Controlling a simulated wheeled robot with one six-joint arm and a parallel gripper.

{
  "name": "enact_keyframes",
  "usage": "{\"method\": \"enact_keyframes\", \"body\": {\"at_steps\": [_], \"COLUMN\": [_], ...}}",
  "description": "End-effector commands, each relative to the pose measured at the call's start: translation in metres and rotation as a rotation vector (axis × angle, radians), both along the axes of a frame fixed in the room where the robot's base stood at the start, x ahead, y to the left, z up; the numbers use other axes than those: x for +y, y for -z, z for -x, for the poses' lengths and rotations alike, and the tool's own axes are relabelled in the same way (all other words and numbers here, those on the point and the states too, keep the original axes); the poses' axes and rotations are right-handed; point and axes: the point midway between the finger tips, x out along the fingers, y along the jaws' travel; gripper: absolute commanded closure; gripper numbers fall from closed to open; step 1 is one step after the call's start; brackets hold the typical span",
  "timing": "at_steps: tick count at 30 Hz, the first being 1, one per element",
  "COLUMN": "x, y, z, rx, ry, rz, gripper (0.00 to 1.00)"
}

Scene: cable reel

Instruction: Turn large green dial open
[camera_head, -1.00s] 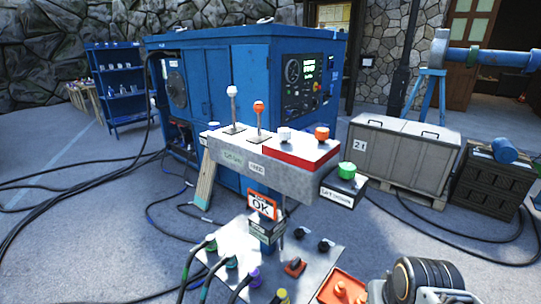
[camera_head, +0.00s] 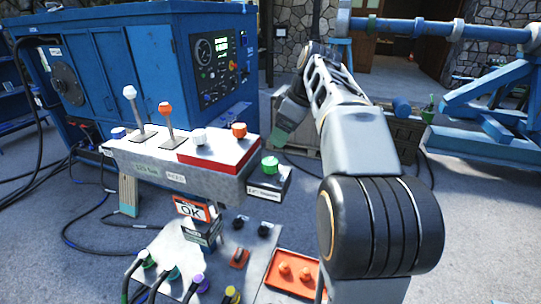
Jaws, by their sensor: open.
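The large green dial (camera_head: 270,163) is a round green knob on top of a small dark box (camera_head: 272,182) with a white label, at the right end of the control console (camera_head: 150,160). My arm reaches up from the lower right and bends down toward the dial. My gripper (camera_head: 281,137) is at its end, above and slightly right of the dial in the picture, apart from it. It is open and holds nothing that I can see. Its fingers are small and dark, and their detail is hard to make out.
The console carries two upright levers (camera_head: 166,122) and a red panel (camera_head: 222,150) with white and orange knobs. A lower plate (camera_head: 185,255) holds cables and small knobs. An orange tray (camera_head: 293,272) lies near my arm. A blue machine (camera_head: 160,60) stands behind.

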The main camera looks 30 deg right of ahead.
Motion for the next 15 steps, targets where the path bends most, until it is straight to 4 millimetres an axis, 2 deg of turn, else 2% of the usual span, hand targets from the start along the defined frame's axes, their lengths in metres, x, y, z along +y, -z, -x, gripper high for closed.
{"method": "enact_keyframes", "body": {"at_steps": [2, 5, 8, 15], "x": [-0.009, -0.013, -0.011, 0.001], "y": [-0.009, -0.009, 0.001, 0.043], "z": [-0.004, -0.006, -0.009, -0.021], "rx": [-0.013, -0.021, -0.024, -0.024], "ry": [-0.035, -0.063, -0.072, -0.071], "rz": [-0.002, -0.003, -0.003, -0.002], "gripper": [0.24, 0.24, 0.24, 0.24]}}
